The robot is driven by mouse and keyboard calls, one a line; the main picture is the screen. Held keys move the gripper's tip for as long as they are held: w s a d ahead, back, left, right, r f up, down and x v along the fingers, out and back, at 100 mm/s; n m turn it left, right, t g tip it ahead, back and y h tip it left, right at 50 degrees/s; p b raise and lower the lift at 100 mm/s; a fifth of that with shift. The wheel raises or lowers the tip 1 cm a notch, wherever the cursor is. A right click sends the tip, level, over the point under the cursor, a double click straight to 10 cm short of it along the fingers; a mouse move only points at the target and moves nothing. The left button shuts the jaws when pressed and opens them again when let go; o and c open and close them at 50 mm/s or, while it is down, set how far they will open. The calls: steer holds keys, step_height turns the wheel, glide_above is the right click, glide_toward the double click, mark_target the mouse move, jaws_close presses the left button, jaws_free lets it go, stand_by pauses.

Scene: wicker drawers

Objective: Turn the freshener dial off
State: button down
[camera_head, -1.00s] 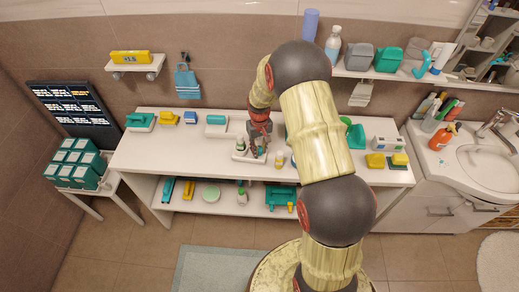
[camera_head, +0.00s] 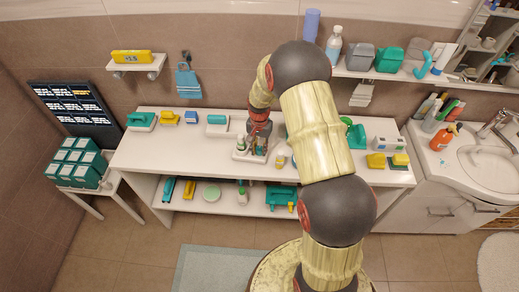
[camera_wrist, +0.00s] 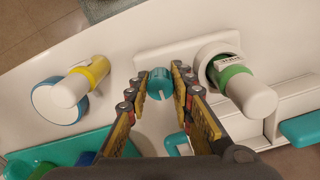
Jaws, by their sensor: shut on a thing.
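The teal freshener dial (camera_wrist: 160,86) is a small round knob with a pale mark, seen in the wrist view in front of a white base plate (camera_wrist: 150,53). My gripper (camera_wrist: 160,74) has its two fingertips on either side of the dial and is shut on it. In the head view my gripper (camera_head: 259,134) is over the white stand (camera_head: 240,157) in the middle of the counter. The dial is too small to make out there. I cannot tell which setting the dial is at.
In the wrist view a white cylinder with a green band (camera_wrist: 243,85) stands close right of my fingers. In the head view a small yellow bottle (camera_head: 281,161) stands beside the stand.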

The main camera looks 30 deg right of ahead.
mark_target(259, 149)
steer(key=shift+m, duration=0.3)
stand_by(0.4)
steer(key=c, duration=1.7)
jaws_free()
steer(key=shift+o, duration=0.8)
step_height(259, 149, up, 12)
